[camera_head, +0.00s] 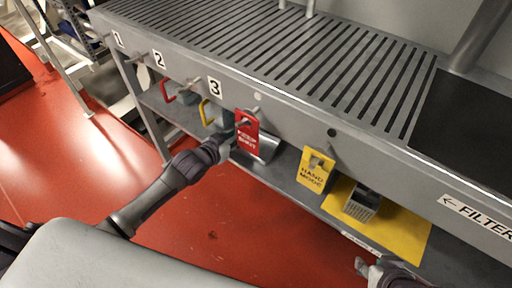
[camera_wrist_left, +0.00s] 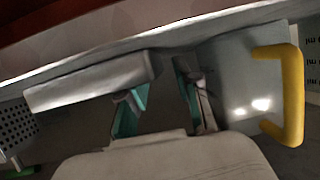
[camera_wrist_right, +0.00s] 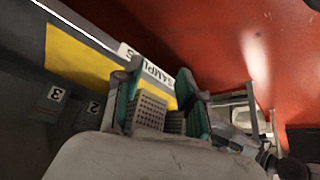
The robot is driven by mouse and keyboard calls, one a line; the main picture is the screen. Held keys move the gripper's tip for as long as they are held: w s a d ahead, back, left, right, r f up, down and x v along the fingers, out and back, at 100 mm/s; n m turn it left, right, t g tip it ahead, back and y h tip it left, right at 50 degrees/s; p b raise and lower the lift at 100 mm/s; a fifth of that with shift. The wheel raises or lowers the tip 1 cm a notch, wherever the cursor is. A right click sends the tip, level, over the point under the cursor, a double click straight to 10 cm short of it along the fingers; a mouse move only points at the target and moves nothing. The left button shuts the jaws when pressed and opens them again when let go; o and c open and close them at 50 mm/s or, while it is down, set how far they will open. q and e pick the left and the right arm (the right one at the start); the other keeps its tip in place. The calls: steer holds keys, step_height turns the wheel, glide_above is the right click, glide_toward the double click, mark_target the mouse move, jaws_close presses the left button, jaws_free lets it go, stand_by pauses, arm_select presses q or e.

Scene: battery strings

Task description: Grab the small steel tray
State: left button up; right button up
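The small steel tray (camera_head: 264,147) sits on the lower shelf under the bench front, partly behind a red tag (camera_head: 246,131). In the left wrist view a pale steel slab (camera_wrist_left: 90,85), seemingly this tray, lies at one finger; whether they touch I cannot tell. My left gripper (camera_head: 230,143) is beside the tray's left end. In its wrist view the fingers (camera_wrist_left: 165,100) stand apart with nothing clearly between them. My right gripper (camera_head: 368,268) is at the bottom right, short of the yellow mat. Its fingers (camera_wrist_right: 160,95) are apart, with a perforated grey block (camera_wrist_right: 150,108) visible between them.
The block (camera_head: 361,204) rests on the yellow mat (camera_head: 408,230). A yellow handle (camera_head: 206,112) and a red handle (camera_head: 168,92) are left of my left gripper. A yellow tag (camera_head: 313,170) hangs from the bench front. The red floor (camera_head: 235,220) in front is clear.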

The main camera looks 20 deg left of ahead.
arm_select(q)
steer(key=shift+w+d+f, duration=0.15)
steer(key=shift+w+f, duration=0.15)
steer(key=shift+w, duration=0.3)
jaws_close()
arm_select(e)
steer(key=shift+w+a+r+t, duration=0.25)
steer(key=shift+w+t, duration=0.15)
steer(key=shift+w, duration=0.2)
steer(key=shift+w+a+r+t, duration=0.25)
steer(key=shift+w+t, duration=0.15)
steer(key=shift+w, duration=0.2)
arm_select(q)
steer(key=shift+r, duration=0.15)
arm_select(e)
steer(key=shift+d, duration=0.1)
